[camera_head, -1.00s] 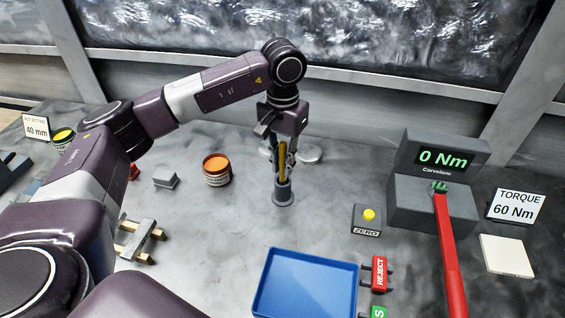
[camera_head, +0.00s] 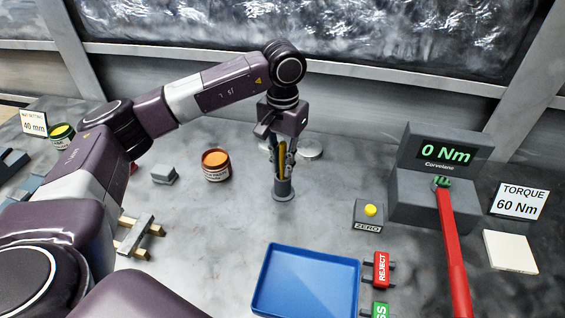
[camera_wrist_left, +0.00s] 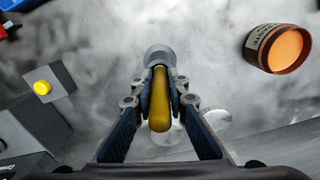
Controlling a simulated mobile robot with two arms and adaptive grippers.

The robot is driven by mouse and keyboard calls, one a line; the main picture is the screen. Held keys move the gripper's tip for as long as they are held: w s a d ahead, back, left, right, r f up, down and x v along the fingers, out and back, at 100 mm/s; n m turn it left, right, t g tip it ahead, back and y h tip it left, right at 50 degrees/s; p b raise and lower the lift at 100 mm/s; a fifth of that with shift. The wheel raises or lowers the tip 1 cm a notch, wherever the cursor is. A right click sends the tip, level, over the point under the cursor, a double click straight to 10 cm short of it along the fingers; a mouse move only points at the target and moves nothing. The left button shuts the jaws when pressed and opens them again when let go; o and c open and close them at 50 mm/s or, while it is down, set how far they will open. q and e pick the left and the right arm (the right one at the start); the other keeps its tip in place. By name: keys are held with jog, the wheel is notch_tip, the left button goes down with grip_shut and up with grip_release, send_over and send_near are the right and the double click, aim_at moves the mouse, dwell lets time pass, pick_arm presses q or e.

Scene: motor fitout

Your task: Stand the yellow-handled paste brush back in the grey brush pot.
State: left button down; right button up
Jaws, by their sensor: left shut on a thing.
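The yellow-handled brush (camera_head: 282,158) is upright between the fingers of my left gripper (camera_head: 282,162), which is shut on its handle. Its lower end is in the mouth of the grey brush pot (camera_head: 284,190), which stands on the bench. In the left wrist view the yellow handle (camera_wrist_left: 160,105) lies between the two fingers (camera_wrist_left: 161,100), with the grey pot (camera_wrist_left: 158,55) just beyond the fingertips. The bristles are hidden. How deep the brush sits cannot be told. My right gripper is not in view.
An orange-topped tin (camera_head: 215,165) stands left of the pot. Silver discs (camera_head: 310,150) lie behind it. A blue tray (camera_head: 306,283) is in front, and a yellow ZERO button box (camera_head: 369,213) and torque tester (camera_head: 432,185) are to the right. Bench around the pot is clear.

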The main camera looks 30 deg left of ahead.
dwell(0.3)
pick_arm(q)
jog(key=c, duration=1.8)
grip_release()
jog(key=shift+r, duration=0.1)
notch_tip(320, 180, up, 12)
jog(key=shift+f, duration=0.1)
